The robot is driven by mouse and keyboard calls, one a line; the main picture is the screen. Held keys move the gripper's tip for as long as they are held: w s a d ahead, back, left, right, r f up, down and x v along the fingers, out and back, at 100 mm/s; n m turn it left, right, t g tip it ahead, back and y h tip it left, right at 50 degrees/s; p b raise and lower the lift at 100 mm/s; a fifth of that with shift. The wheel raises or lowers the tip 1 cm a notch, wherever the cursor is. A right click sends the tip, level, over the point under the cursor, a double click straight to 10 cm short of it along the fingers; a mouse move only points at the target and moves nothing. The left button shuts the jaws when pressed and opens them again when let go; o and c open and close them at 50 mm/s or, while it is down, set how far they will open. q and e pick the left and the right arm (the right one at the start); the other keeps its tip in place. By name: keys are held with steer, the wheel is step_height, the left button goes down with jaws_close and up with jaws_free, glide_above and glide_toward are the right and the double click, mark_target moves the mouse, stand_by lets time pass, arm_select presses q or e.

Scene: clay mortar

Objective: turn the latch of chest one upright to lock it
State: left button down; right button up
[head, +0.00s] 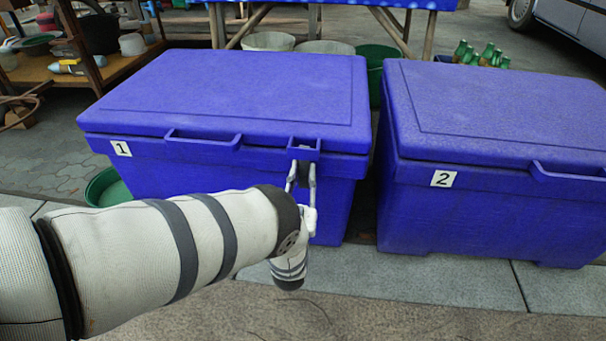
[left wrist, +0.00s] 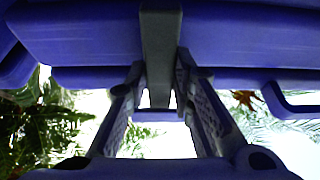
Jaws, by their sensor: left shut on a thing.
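Chest one (head: 240,95) is a blue box with a label "1" on its front left, and its lid looks closed. Its latch is a dark grey bar (left wrist: 161,45) running up and down in the left wrist view. In the head view the latch is mostly hidden behind the fingers, below a blue bracket at the lid's front edge. My left gripper (head: 301,172) is at that bracket, one finger on each side of the bar, shut on it. The fingers also show in the left wrist view (left wrist: 158,95). My right gripper is not in view.
Chest two (head: 500,110), blue with a label "2", stands to the right across a narrow gap. Green bottles (head: 480,54) and buckets (head: 268,41) stand behind the chests. A wooden shelf (head: 75,70) is at the back left. The paving in front is clear.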

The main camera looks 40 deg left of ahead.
arm_select(q)
steer(key=c, duration=1.4)
jaws_free()
steer(key=v, duration=1.2)
